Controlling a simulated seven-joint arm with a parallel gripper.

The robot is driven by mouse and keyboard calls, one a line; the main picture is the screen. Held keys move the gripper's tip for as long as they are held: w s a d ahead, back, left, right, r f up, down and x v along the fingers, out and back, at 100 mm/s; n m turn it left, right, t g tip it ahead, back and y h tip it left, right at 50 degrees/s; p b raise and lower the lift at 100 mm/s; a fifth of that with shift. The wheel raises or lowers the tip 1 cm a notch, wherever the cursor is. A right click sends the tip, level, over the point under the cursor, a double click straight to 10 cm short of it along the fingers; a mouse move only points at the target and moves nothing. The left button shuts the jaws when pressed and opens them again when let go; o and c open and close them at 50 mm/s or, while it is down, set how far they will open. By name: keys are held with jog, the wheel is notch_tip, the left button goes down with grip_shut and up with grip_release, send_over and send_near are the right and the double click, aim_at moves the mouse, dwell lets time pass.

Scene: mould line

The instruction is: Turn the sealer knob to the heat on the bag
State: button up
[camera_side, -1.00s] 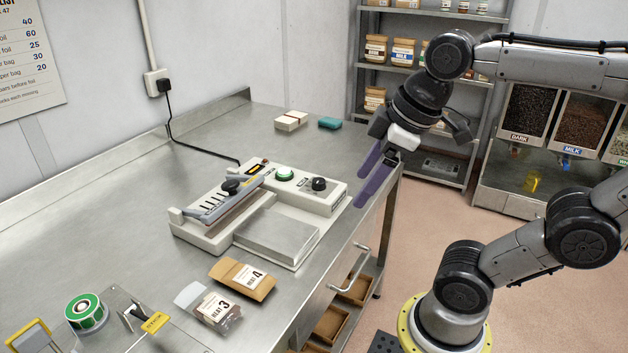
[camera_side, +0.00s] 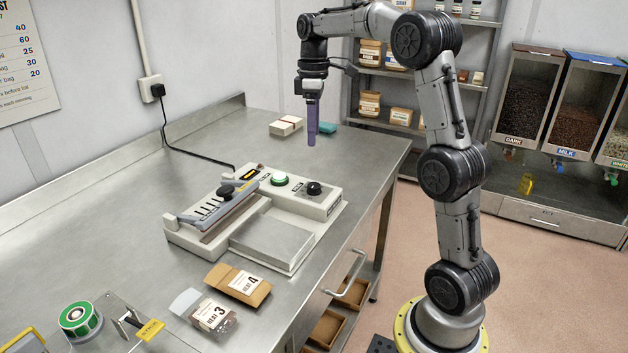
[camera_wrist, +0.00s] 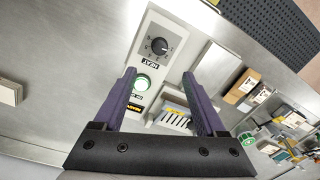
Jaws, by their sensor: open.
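The sealer (camera_side: 255,222) is a cream machine on the steel bench, with a lever arm, a green button (camera_side: 280,179) and a black heat knob (camera_side: 314,188). In the wrist view the knob (camera_wrist: 159,46) sits on a numbered dial marked HEAT, beyond my fingertips. Two bags lie in front of the sealer: a brown one labelled HEAT 4 (camera_side: 243,283) and a clear one with dark contents labelled HEAT 3 (camera_side: 211,314). The number the knob points at is too small to read.
White and teal blocks (camera_side: 286,126) lie at the back of the bench. A green tape roll (camera_side: 80,320) and a yellow-tagged device (camera_side: 150,329) are at the front left. A black cord runs from the wall socket to the sealer. Shelves and dispensers stand behind.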

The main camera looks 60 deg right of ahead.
aim_at(314, 185)
jog(key=f, duration=1.3)
jog(key=shift+s+a+f, duration=0.2)
jog(key=shift+a+f, duration=0.05)
jog(key=shift+f, duration=0.05)
grip_shut()
